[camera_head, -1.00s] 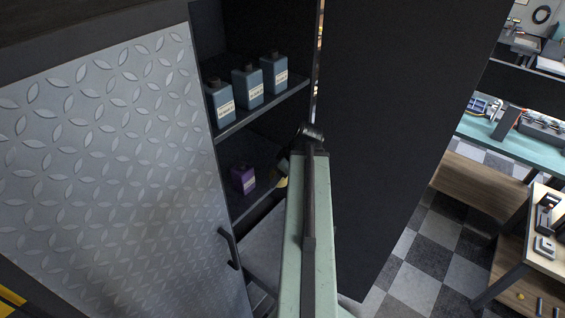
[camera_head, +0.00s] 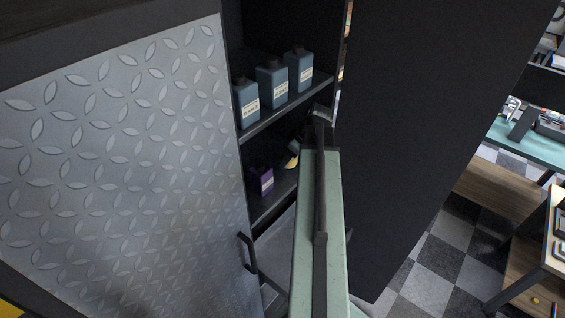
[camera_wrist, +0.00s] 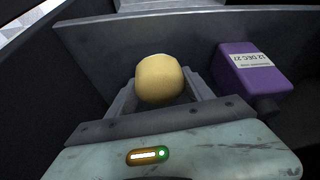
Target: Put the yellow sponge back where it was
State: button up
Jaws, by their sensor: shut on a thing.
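The yellow sponge (camera_wrist: 160,79) is between the fingers of my gripper (camera_wrist: 160,95) in the wrist view, and the gripper is shut on it. In the head view a small part of the yellow sponge (camera_head: 290,162) shows inside the cabinet at the lower shelf (camera_head: 270,205), left of my arm. My gripper is mostly hidden there behind my own arm. In the wrist view the sponge is just left of a purple bottle (camera_wrist: 249,72). I cannot tell whether the sponge touches the shelf.
The purple bottle also shows in the head view (camera_head: 261,179). Several blue bottles (camera_head: 272,82) stand on the upper shelf (camera_head: 290,112). A diamond-plate door (camera_head: 130,170) is at left and a dark panel (camera_head: 430,120) at right, with my arm between them.

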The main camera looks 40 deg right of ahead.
aim_at(296, 162)
jog(key=shift+s+a+f, duration=0.1)
notch_tip(296, 162, down, 4)
jog(key=b, duration=0.4)
jog(key=shift+a+r, duration=0.1)
jog(key=shift+r, duration=0.3)
jog(key=shift+f, duration=0.2)
jog(key=o, duration=1.2)
jog(key=shift+r, duration=0.1)
jog(key=p+v, duration=0.7)
jog(key=v, duration=0.1)
jog(key=shift+p, duration=0.35)
